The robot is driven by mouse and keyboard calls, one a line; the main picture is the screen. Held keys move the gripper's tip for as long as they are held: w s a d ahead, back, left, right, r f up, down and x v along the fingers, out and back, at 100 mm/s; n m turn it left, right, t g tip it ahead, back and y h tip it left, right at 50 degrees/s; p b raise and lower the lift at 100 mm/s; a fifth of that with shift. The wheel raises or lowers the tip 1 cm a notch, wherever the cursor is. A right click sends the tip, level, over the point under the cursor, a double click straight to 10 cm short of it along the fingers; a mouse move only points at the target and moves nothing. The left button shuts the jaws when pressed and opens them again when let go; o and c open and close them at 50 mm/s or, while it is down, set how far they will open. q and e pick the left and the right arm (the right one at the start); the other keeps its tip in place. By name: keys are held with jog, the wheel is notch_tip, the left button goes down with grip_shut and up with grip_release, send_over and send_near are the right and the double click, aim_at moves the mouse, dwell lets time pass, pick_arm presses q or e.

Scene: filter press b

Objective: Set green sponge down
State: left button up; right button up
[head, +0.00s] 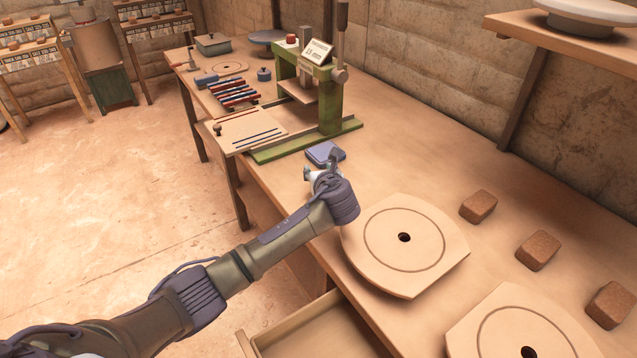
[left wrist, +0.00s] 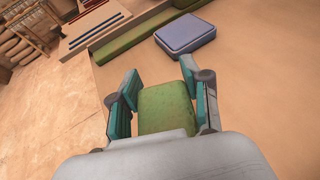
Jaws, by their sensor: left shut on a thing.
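The green sponge (left wrist: 166,107) sits between the fingers of my left gripper (left wrist: 163,100) in the left wrist view. The gripper is shut on it, with a teal pad on each side. In the head view my left gripper (head: 322,172) is over the front edge area of the workbench (head: 400,150), just short of a blue-grey flat box (head: 325,153). That box also shows ahead of the sponge in the left wrist view (left wrist: 185,34). In the head view the sponge is hidden by my gripper and wrist. I cannot tell whether the sponge touches the bench. My right gripper is not in view.
A green press (head: 328,98) stands beyond the box. A round-holed wooden board (head: 405,240) lies right of my wrist, with several brown blocks (head: 478,206) behind it. An open drawer (head: 315,330) juts out at the front.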

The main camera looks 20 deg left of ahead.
pick_arm(q)
jog(key=shift+a+f, duration=0.15)
jog(key=shift+a, duration=0.05)
jog(key=shift+f, duration=2)
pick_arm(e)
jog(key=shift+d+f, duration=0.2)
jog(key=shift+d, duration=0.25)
pick_arm(q)
jog(key=o, duration=1)
